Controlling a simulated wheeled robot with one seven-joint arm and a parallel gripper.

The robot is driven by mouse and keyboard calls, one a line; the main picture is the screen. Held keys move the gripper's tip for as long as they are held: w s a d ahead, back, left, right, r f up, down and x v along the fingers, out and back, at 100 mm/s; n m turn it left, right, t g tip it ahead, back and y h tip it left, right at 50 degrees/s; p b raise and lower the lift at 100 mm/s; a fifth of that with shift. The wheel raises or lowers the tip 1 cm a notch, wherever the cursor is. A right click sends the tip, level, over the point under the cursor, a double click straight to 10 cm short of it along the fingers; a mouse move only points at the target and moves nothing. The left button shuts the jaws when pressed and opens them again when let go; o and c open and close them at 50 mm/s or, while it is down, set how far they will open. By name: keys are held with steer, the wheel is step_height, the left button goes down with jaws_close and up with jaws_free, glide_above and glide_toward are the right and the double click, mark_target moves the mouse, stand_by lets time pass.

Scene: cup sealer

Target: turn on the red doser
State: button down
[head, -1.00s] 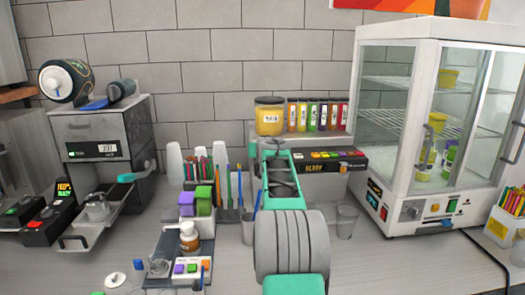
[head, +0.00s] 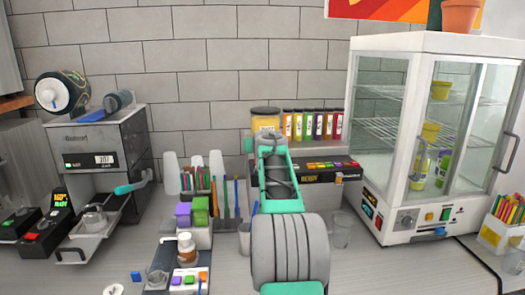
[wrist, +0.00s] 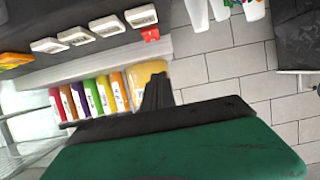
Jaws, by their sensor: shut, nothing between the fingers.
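The dosing machine (head: 322,178) stands behind my arm, with a black front panel, a lit "READY" display and a row of small coloured buttons. Several jars with coloured contents stand on top, with a red one (head: 338,126) at the right end. I cannot tell which part is the red doser.
A glass display cabinet (head: 385,205) stands to the right, and a clear cup (head: 341,230) sits between it and my arm. A pen holder and small boxes (head: 192,212) stand left of my arm. A sealing machine (head: 95,140) is at the far left.

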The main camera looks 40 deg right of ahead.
steer(key=s+a+b, duration=0.3)
steer(key=s+a, duration=0.2)
steer(key=s, duration=0.3)
steer(key=shift+a+r+b, duration=0.2)
steer(key=shift+r+b, duration=0.05)
steer(key=shift+b, duration=0.1)
